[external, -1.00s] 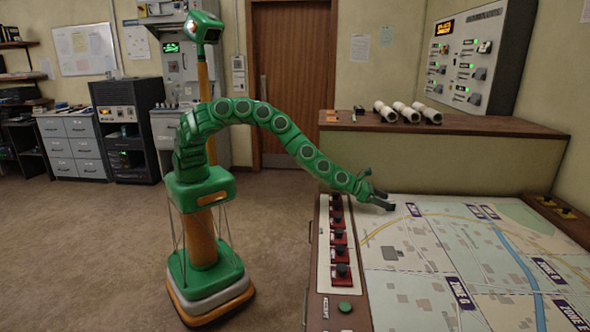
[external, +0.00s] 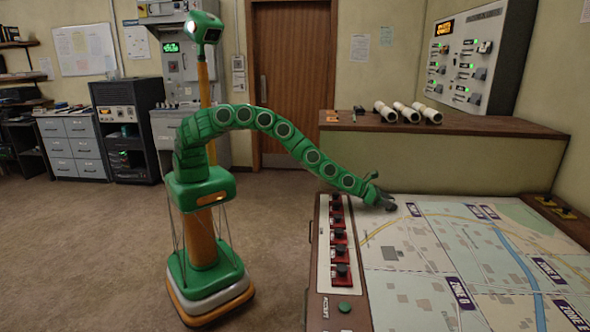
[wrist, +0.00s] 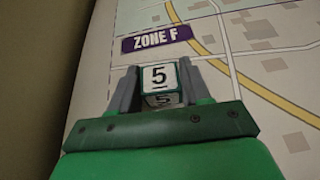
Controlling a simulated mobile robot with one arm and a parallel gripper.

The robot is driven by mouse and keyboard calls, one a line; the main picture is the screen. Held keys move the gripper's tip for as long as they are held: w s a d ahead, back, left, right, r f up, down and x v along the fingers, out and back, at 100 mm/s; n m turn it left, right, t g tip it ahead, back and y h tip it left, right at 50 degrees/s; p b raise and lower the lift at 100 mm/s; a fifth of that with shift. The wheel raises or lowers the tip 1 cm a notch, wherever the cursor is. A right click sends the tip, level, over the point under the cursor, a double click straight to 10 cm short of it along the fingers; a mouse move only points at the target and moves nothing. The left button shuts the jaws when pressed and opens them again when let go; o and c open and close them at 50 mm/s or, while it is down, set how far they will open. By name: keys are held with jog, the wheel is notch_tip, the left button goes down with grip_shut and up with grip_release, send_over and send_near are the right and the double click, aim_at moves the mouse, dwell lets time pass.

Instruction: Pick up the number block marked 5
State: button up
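The number block marked 5 (wrist: 158,80) is a small white cube with dark green edges. It shows in the wrist view between the two grey fingers of my gripper (wrist: 159,85), just below the ZONE F label. A 5 shows on its top face and another on the side facing me. The fingers stand close on both sides of it; whether they press on it I cannot tell. In the external view my gripper (external: 381,192) is low over the far left corner of the map table (external: 400,285). The block cannot be made out there.
A row of red-based black knobs (external: 340,252) and a green button (external: 345,307) line the table's left edge. A raised wooden counter (external: 480,127) with paper rolls (external: 408,112) stands behind. The map around the block looks clear in the wrist view.

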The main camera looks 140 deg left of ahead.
jog(key=c, duration=0.5)
jog(key=shift+o, duration=0.2)
jog(key=shift+r, duration=1.45)
jog(key=shift+s+d+r, duration=0.25)
jog(key=shift+s+r, duration=0.3)
jog(key=shift+r, duration=0.35)
jog(key=s+d+r, duration=0.6)
jog(key=s+r, duration=0.2)
jog(key=s, duration=0.2)
jog(key=shift+s+d+r, duration=0.25)
jog(key=shift+s+d, duration=0.1)
jog(key=shift+s, duration=0.05)
